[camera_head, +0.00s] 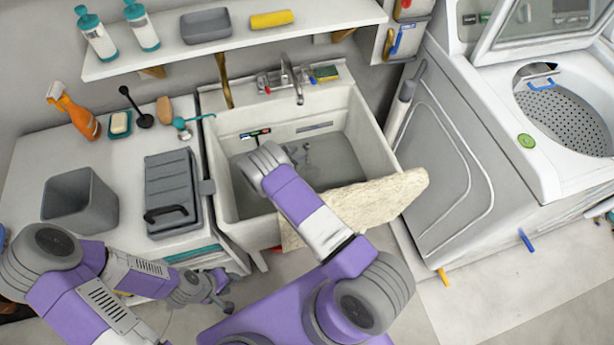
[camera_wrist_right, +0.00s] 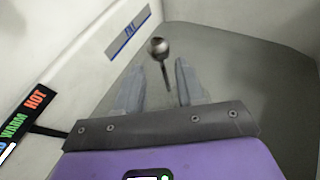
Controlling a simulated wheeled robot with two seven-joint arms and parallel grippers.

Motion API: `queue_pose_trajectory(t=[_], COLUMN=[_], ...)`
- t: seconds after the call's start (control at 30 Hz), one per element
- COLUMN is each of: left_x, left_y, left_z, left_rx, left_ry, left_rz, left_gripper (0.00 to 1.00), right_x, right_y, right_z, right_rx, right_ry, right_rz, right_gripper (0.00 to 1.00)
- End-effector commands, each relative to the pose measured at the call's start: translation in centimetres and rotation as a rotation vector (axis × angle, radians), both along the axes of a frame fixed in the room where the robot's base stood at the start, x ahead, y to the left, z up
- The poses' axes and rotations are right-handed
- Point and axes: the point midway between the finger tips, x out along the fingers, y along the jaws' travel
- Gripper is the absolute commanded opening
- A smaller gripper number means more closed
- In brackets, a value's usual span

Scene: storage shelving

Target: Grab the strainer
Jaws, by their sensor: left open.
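In the right wrist view, a small round metal piece with a thin stem (camera_wrist_right: 158,47) shows in the sink; it may be the strainer, but I cannot tell for sure. My right gripper (camera_wrist_right: 160,66) is open, its two fingers apart, with the stem lying between them in the picture and no visible grip. In the head view my right gripper (camera_head: 298,155) is down inside the white sink (camera_head: 222,175), partly hidden by my own arm. My left gripper (camera_head: 226,292) is open and empty, low in front of the counter, away from the sink.
The sink walls close in around my right gripper; a faucet (camera_head: 290,78) stands at its back and a pale slab (camera_head: 385,200) crosses its front right. The left counter holds a grey bin (camera_head: 80,200), a grey case (camera_head: 170,180) and a spray bottle (camera_head: 75,112).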

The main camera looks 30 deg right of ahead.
Motion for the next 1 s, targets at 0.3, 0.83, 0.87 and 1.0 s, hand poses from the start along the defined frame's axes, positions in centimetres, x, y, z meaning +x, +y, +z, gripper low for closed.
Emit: queue_pose_trajectory(t=[0.3,0.83,0.87,1.0], left_x=[0.0,0.0,0.0,0.0], left_y=[0.0,0.0,0.0,0.0], left_z=[-3.6,-6.0,-6.0,-6.2], left_rx=[0.0,0.0,0.0,0.0], left_ry=[-0.001,-0.001,-0.001,-0.001], left_rz=[0.0,0.0,0.0,0.0], left_gripper=[0.43,0.43,0.43,0.43], right_x=[0.1,1.8,1.9,2.1], right_y=[-0.1,-5.8,-6.0,-6.6], right_z=[-3.6,-6.5,-6.5,-6.7], right_rx=[0.0,0.0,0.0,0.001], right_ry=[-0.002,-0.003,-0.003,-0.001], right_rz=[-0.001,-0.003,-0.002,-0.002], right_gripper=[0.38,0.38,0.38,0.38])
